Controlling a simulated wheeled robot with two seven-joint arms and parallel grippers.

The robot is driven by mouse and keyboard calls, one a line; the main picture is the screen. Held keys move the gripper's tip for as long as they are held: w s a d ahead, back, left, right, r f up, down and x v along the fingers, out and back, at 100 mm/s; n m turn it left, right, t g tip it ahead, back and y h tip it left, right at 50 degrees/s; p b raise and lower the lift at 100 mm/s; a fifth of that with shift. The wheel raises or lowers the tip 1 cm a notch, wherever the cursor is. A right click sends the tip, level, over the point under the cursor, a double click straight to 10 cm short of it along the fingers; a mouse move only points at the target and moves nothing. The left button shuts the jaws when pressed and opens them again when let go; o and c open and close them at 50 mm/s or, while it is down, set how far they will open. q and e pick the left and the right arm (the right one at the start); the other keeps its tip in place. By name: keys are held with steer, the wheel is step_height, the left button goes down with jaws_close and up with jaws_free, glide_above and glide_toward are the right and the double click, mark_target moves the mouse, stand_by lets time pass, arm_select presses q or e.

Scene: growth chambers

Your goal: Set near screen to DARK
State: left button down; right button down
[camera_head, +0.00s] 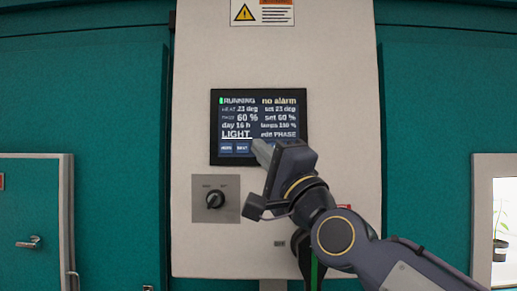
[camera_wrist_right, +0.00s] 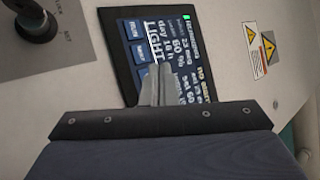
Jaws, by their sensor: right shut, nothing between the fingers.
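The near screen (camera_head: 258,127) is a dark panel on a pale upright cabinet front. It reads RUNNING, no alarm, day 16 h, an underlined LIGHT, and edit PHASE. My left gripper is out of view.
A black rotary knob (camera_head: 215,199) on a grey plate sits below the screen. A warning label (camera_head: 262,12) is above. Teal walls flank the panel, with a handled door (camera_head: 30,220) at left and a lit window with a plant (camera_head: 502,220) at right.

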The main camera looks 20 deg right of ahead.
stand_by(0.7)
steer(key=shift+w+d+b, duration=0.15)
steer(key=shift+w+b, duration=0.15)
steer(key=shift+w, duration=0.15)
steer(key=shift+w, duration=0.3)
stand_by(0.4)
steer(key=shift+s, duration=0.75)
steer(key=s+p, duration=0.1)
steer(key=s+a+p, duration=0.1)
steer(key=s, duration=0.2)
steer(key=shift+s+a+p, duration=0.3)
steer(key=shift+s+p, duration=0.1)
